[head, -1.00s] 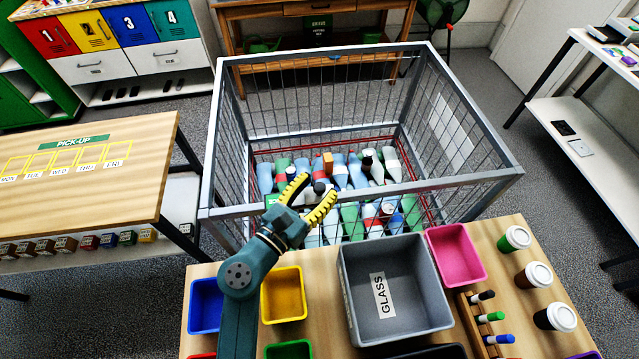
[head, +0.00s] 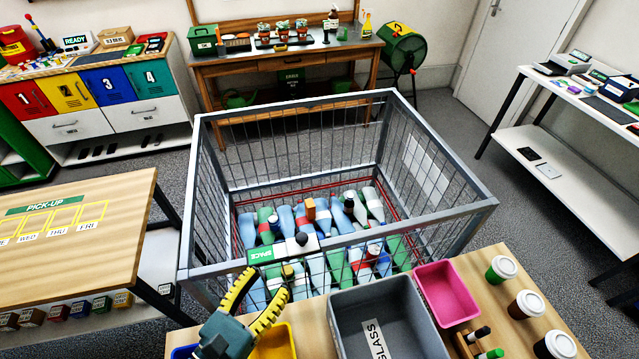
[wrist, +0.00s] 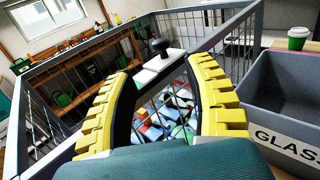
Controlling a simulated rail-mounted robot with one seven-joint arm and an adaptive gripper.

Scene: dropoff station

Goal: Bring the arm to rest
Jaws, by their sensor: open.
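My gripper (head: 256,302) is open and empty, with yellow ridged fingers. In the head view it is at the bottom, in front of the near side of the wire cage (head: 240,264). In the wrist view my gripper (wrist: 165,100) points toward the cage's near rim, with its fingers apart. A white plate with a dark knob (wrist: 160,48) shows between the fingertips. My arm is mostly below the head view's lower edge.
The cage holds many bottles (head: 320,272). A grey GLASS bin (head: 410,325), a pink bin (head: 447,292) and several lidded cups (head: 527,303) stand on the near table. The PICK-UP table (head: 110,235) is at left. Open floor (head: 455,135) lies right of the cage.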

